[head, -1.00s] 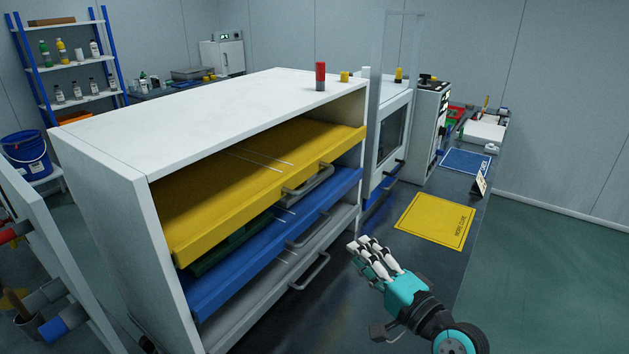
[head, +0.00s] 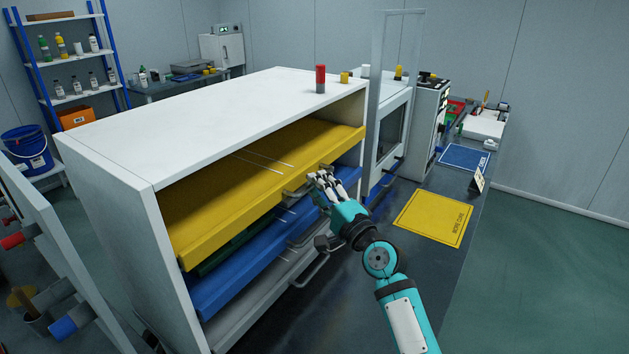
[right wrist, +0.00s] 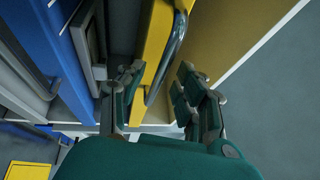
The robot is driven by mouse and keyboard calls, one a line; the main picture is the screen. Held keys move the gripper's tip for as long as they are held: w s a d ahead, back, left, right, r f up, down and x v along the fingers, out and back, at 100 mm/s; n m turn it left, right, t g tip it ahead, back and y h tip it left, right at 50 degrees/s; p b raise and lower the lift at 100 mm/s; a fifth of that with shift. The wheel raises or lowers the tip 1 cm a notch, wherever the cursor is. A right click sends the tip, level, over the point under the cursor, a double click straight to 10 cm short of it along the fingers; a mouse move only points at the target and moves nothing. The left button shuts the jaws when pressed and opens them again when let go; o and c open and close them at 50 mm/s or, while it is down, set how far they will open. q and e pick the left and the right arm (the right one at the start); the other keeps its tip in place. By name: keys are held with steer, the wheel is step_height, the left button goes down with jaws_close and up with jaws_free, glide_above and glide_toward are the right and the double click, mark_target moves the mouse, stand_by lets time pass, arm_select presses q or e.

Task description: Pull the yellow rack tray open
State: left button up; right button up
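The yellow rack tray (head: 225,205) is the top tray in the white cabinet (head: 165,125). Its grey bar handle is partly hidden behind my right gripper in the head view. My right gripper (head: 322,180) is at the right part of the tray's front, by the handle. In the right wrist view the yellow tray front (right wrist: 153,45) and its handle (right wrist: 171,52) lie between the spread fingers of the right gripper (right wrist: 160,85). The fingers are open and not closed on the handle. My left gripper is not in view.
Below are a green tray (head: 222,255), a blue tray (head: 215,290) and a grey tray (head: 240,325). A red-topped cylinder (head: 320,78) stands on the cabinet. A yellow mat (head: 434,217) lies on the dark bench to the right. The cabinet's opened door stands at left.

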steer(key=shift+x, duration=0.95)
jaws_close()
steer(key=shift+f, duration=0.1)
